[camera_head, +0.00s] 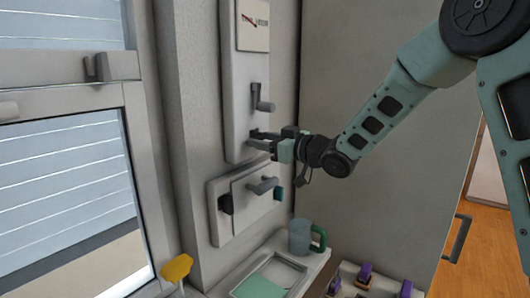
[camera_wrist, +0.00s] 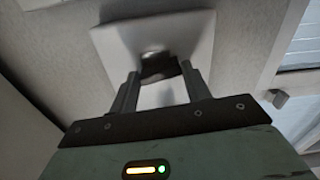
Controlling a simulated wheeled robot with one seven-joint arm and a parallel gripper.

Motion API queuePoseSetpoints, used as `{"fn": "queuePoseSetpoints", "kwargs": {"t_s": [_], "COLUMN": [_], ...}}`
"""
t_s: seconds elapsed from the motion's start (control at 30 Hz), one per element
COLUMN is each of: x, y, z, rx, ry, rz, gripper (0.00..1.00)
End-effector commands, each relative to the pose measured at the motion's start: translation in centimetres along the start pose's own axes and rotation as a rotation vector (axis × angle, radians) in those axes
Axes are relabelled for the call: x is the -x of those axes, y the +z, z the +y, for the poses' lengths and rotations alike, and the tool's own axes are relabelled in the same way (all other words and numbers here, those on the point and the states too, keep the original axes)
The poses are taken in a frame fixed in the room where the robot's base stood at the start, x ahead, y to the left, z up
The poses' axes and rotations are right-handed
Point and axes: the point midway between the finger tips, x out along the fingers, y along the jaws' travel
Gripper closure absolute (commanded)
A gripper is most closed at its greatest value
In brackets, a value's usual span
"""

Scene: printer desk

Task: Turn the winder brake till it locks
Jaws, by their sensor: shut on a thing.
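The upper pale wall panel (camera_head: 238,75) carries a grey lever (camera_head: 262,100) hanging from its pivot and, below it near the panel's bottom end, a dark handle (camera_wrist: 158,67), which I take to be the winder brake. My gripper (camera_head: 256,138) reaches in from the right at that bottom end. In the wrist view, my gripper (camera_wrist: 158,76) has its two fingers on either side of the dark handle, shut on it. The fingers hide much of the handle in the head view, so I cannot tell its turn angle.
A lower wall panel (camera_head: 226,193) has another grey lever (camera_head: 263,186) just under my gripper. A mug with a green handle (camera_head: 299,237) and a tray (camera_head: 291,270) stand below. A yellow object (camera_head: 177,268) is at lower left. The window frame (camera_head: 140,160) is left.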

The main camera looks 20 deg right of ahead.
Motion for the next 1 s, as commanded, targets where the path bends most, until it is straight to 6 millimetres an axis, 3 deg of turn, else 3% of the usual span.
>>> {"fn": "queuePoseSetpoints", "kwargs": {"t_s": [0.07,1.0], "x": [0.02,0.03], "y": [0.8,0.94], "z": [-0.06,0.08], "rx": [0.074,0.963], "ry": [0.001,0.001], "rz": [0.004,0.002], "gripper": [0.75,0.75]}}
